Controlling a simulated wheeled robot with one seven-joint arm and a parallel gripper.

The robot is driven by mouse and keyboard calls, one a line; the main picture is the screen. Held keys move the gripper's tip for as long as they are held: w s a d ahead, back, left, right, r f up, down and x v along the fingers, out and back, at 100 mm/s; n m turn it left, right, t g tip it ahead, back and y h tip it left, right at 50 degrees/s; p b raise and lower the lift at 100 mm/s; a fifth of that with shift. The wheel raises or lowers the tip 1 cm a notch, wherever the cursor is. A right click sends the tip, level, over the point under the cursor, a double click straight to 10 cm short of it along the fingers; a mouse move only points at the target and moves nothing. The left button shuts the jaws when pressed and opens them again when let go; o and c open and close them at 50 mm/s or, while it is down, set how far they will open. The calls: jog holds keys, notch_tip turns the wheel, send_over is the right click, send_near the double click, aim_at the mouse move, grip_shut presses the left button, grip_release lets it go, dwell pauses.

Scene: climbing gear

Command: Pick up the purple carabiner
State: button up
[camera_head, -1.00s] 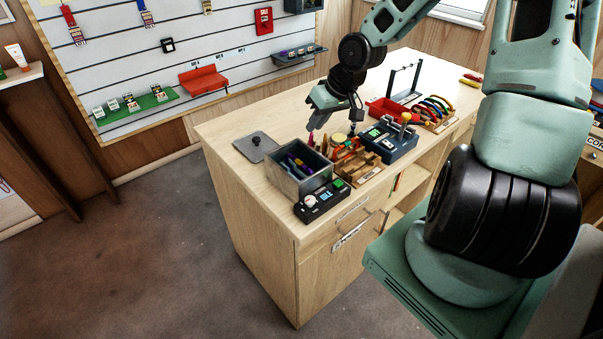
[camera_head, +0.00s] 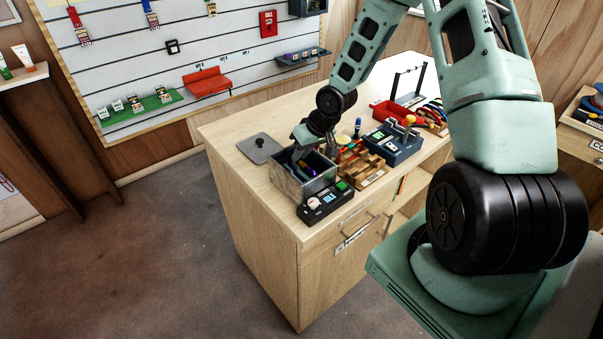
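A grey open-topped metal box (camera_head: 305,190) stands on the near left part of the wooden counter. Inside it I see a small purple item (camera_head: 303,167), probably the purple carabiner, with other coloured pieces beside it. It is small and partly covered, so its outline is unclear. My gripper (camera_head: 301,153) points down at the box's opening, over its back left part. Its fingertips are too small and hidden to tell whether they are open or touching anything.
A flat grey lid (camera_head: 259,148) lies left of the box. A black device (camera_head: 325,203) stands in front of it. The counter behind the lid is clear.

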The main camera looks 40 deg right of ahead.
jog(key=shift+p+x, duration=0.6)
jog(key=shift+x, duration=1.5)
jog(key=shift+w, duration=0.1)
grip_shut()
jog(key=shift+r, duration=0.1)
jog(key=shift+r+b, duration=0.7)
jog(key=shift+r, duration=4.3)
